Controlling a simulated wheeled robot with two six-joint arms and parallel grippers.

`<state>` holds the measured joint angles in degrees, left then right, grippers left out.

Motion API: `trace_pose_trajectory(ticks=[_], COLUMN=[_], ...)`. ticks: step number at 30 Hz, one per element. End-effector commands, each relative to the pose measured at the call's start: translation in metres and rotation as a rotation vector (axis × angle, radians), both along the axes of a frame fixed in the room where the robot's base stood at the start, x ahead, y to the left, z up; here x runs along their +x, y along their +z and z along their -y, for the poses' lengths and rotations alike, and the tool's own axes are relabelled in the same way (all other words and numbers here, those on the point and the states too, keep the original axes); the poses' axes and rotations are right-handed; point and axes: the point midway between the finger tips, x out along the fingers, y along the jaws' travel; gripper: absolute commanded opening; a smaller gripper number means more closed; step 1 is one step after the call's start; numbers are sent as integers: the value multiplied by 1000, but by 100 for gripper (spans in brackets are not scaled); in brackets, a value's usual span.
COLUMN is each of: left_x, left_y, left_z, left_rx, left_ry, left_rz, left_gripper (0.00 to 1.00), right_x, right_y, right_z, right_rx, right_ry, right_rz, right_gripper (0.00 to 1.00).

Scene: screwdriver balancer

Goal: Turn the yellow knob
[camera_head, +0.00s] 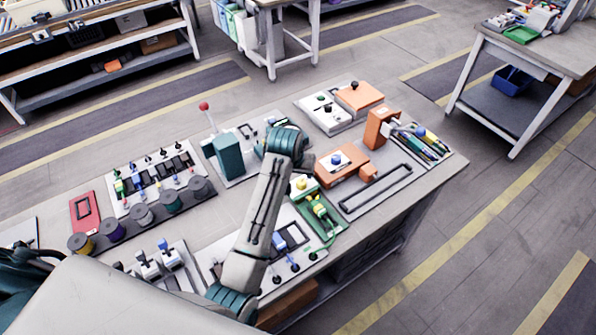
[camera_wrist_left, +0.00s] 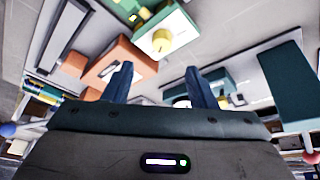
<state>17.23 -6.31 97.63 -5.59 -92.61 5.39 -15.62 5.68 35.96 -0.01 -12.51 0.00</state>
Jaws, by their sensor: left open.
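The yellow knob (camera_head: 300,183) sits on a white-topped block next to the green fixture on the workbench, just below my left gripper in the head view. In the left wrist view the yellow knob (camera_wrist_left: 161,40) is a round cap on a white plate, with green parts beside it. My left gripper (camera_head: 303,163) is small and partly hidden by its own wrist in the head view. In the wrist view its two dark blue fingers (camera_wrist_left: 160,85) stand apart with nothing held between them. The knob shows beyond the fingertips, apart from them. My right gripper is in neither view.
An orange box with a blue knob (camera_head: 337,160) stands right of the gripper. A teal box (camera_head: 229,157) and a red-balled lever (camera_head: 204,106) stand to its left. The green fixture (camera_head: 322,214) lies in front. Spools and switch panels fill the bench's left side.

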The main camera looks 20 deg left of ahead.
Motion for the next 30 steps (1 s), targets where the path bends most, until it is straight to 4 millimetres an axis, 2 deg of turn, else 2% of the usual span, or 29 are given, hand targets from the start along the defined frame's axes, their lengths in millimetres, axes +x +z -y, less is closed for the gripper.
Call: trace_pose_trajectory(ticks=[5, 12, 17, 21, 25, 30], left_x=[4, 18, 29, 36, 40, 42], left_y=[-3, -37, -63, -81, -92, -98], left_z=[1, 1, 2, 2, 3, 3], left_rx=[3, 3, 4, 4, 3, 3], left_ry=[-43, -41, -39, -39, -39, -39], left_rz=[7, 3, 4, 6, 7, 8], left_gripper=[52, 52, 52, 52, 52, 52], right_x=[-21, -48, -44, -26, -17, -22], right_y=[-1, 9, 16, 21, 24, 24], right_z=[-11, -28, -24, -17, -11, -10], right_rx=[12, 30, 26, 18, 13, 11], right_ry=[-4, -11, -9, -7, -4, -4], right_rz=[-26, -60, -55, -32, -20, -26], right_gripper=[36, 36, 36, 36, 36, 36])
